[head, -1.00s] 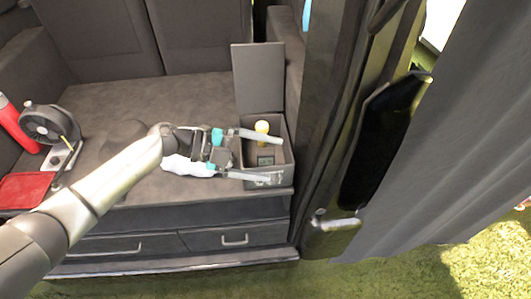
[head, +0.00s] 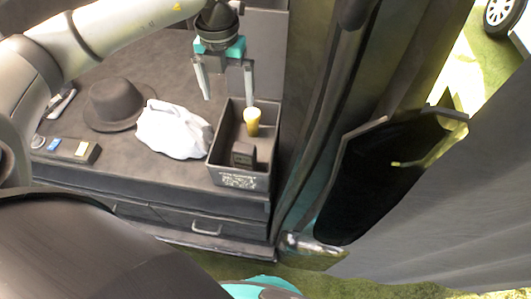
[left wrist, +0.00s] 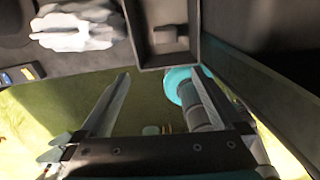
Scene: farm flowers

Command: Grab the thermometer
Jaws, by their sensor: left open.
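A small dark device with a display, which looks like the thermometer (head: 242,155), sits inside a grey open box (head: 238,180) on the dark surface. A dark shape in the box (left wrist: 150,61) in the left wrist view may be it, too dim to tell. My left gripper (head: 228,100) points down above the back of the box, its fingers open, apart and empty. Its spread fingers also show in the left wrist view (left wrist: 161,74). It does not touch the device. My right gripper does not show clearly.
A white crumpled bag (head: 172,132) lies left of the box, with a dark hat (head: 115,103) further left. A dark door frame (head: 315,130) rises close on the right.

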